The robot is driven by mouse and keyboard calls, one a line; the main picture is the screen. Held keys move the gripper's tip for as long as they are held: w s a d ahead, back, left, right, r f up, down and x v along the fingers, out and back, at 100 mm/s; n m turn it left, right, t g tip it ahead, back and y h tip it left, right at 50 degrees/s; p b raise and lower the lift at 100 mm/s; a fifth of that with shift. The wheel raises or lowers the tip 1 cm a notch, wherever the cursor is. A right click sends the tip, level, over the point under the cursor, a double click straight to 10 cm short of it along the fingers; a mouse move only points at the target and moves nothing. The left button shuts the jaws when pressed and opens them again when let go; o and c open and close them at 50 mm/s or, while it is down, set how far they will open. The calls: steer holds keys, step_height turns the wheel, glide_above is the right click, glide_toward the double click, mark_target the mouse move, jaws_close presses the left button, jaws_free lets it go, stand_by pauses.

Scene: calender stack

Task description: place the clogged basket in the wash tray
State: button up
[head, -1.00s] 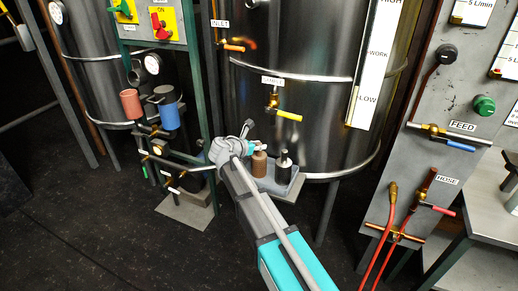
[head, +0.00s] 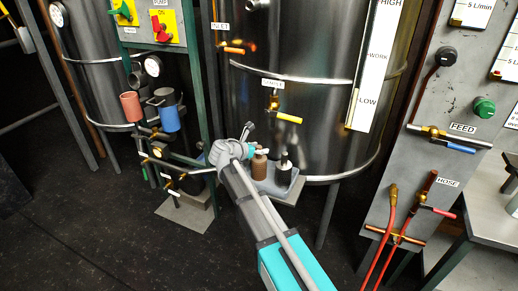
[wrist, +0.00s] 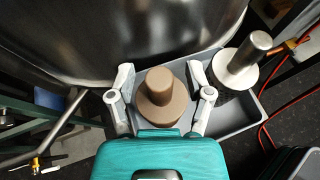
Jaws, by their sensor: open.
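A brown basket (wrist: 158,92), which looks like the clogged one, stands upright with its narrow stem up in the wrist view. It also shows in the head view (head: 258,165). It sits at the left part of the grey wash tray (wrist: 232,116), though its base is partly hidden by my gripper. My gripper (wrist: 160,74) is open, with one finger on each side of the brown basket and visible gaps between. A second basket with a pale base and metal stem (wrist: 238,68) stands in the tray's right part.
A large steel tank (head: 310,120) rises right behind the tray. A pipe stand with red and blue cups (head: 168,118) is at left. Red hoses (head: 383,245) hang at right.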

steer(key=shift+r, duration=0.25)
steer(key=p+v, duration=0.4)
steer(key=v, duration=0.8)
steer(key=shift+p, duration=0.4)
steer(key=shift+f, duration=0.1)
steer(key=s+d+f+m+g+y, duration=0.1)
steer(key=s+d+f+m+g, duration=0.25)
steer(key=d+m, duration=0.4)
steer(key=s+d+f+m+g+y, duration=0.1)
steer(key=s+d+f+m+g, duration=0.25)
steer(key=d, duration=0.75)
steer(key=s+d+f+m+g+y, duration=0.3)
steer(key=s+d+m+y, duration=0.3)
steer(key=m, duration=1.1)
steer(key=s+d+f, duration=0.1)
steer(key=s+d, duration=0.3)
steer(key=d, duration=0.1)
steer(key=shift+s+d+f+y, duration=0.2)
steer(key=shift+s+d+y, duration=0.1)
steer(key=shift+y, duration=0.1)
